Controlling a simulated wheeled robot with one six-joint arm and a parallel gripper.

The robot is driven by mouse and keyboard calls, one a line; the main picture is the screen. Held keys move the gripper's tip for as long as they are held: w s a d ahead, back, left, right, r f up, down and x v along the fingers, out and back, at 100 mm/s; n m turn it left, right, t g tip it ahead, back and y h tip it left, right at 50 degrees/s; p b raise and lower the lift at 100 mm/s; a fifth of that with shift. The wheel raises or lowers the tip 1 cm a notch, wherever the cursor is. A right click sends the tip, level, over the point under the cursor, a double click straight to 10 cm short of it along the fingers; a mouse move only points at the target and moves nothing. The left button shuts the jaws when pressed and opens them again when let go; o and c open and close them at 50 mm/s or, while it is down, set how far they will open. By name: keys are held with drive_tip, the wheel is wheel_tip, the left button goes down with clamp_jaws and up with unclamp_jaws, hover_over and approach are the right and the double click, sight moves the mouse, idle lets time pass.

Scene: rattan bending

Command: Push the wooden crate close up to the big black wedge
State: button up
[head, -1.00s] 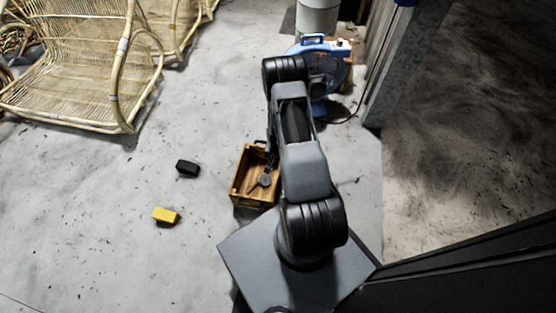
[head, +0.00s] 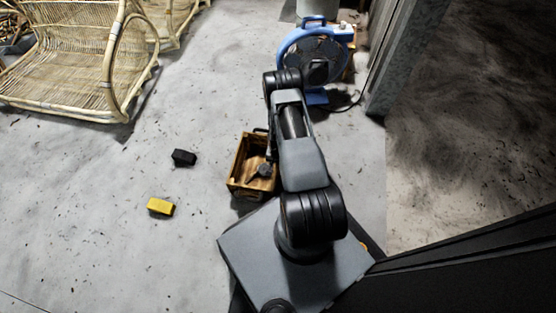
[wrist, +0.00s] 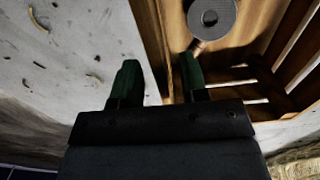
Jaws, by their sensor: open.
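The wooden crate (head: 234,178) stands open-topped on the floor, left of my arm in the head view. A dark tool with a round head (head: 263,171) lies in it; the wrist view shows this as a grey disc (wrist: 212,16). A black block (head: 184,158), the only wedge-like thing I see, lies left of the crate with bare floor between them. My gripper (wrist: 157,78) is open with green fingers. The crate wall (wrist: 152,35) passes between its fingertips in the wrist view. I cannot tell whether they touch it. My arm hides the crate's right side in the head view.
A yellow block (head: 160,206) lies nearer, left of the crate. A rattan chair (head: 75,65) stands at upper left, and a blue fan (head: 317,52) with a cable stands beyond the crate. A grey post (head: 402,60) is at right. The floor around the black block is clear.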

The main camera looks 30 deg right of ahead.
drive_tip(key=shift+f, duration=0.5)
drive_tip(key=shift+c, duration=0.4)
clamp_jaws()
idle(0.9)
